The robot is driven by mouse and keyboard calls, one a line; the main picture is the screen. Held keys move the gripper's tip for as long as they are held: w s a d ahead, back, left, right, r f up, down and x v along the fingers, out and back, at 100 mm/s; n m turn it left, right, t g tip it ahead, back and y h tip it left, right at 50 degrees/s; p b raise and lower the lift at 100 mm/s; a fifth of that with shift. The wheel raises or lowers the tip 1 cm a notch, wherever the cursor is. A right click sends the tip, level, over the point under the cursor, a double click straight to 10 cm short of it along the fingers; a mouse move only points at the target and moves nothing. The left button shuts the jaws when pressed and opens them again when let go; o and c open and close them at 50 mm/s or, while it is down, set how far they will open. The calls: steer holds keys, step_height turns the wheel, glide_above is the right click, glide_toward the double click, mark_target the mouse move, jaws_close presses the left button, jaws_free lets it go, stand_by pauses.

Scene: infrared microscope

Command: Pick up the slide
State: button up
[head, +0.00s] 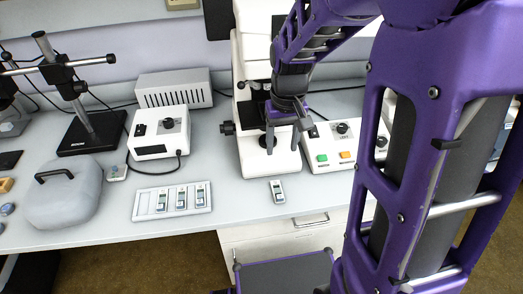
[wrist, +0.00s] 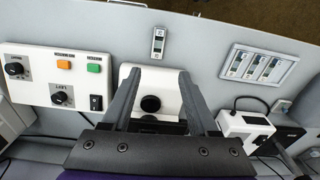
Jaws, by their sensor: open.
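A small pale slide (head: 277,191) with a dark marking lies alone on the bench near its front edge, in front of the microscope base. It also shows in the wrist view at the top middle (wrist: 158,42), beyond my fingertips. My gripper (head: 284,142) is open and empty, above the microscope base and behind the slide, apart from it. In the wrist view its two fingers (wrist: 163,76) spread over the white microscope base. More slides (head: 162,200) lie in a white tray (head: 172,214) left of the lone slide.
The white microscope (head: 252,60) stands behind my gripper. A control box (head: 335,155) with green and orange buttons is to the right. A white power box (head: 158,135) and a grey rounded case (head: 70,200) are at the left. The bench around the lone slide is clear.

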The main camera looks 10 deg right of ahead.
steer(key=b, duration=0.2)
glide_above(280, 196)
steer(key=shift+m+g, duration=0.3)
steer(key=f, duration=1.2)
steer(key=shift+d+f, duration=0.25)
steer(key=shift+a+f+b, duration=0.15)
steer(key=shift+f+b, duration=0.15)
steer(key=shift+f, duration=1.15)
steer(key=shift+a+f+b, duration=0.1)
steer(key=shift+f+b, duration=0.2)
steer(key=shift+f, duration=1.15)
steer(key=shift+s, duration=0.1)
steer(key=shift+c, duration=0.3)
jaws_close()
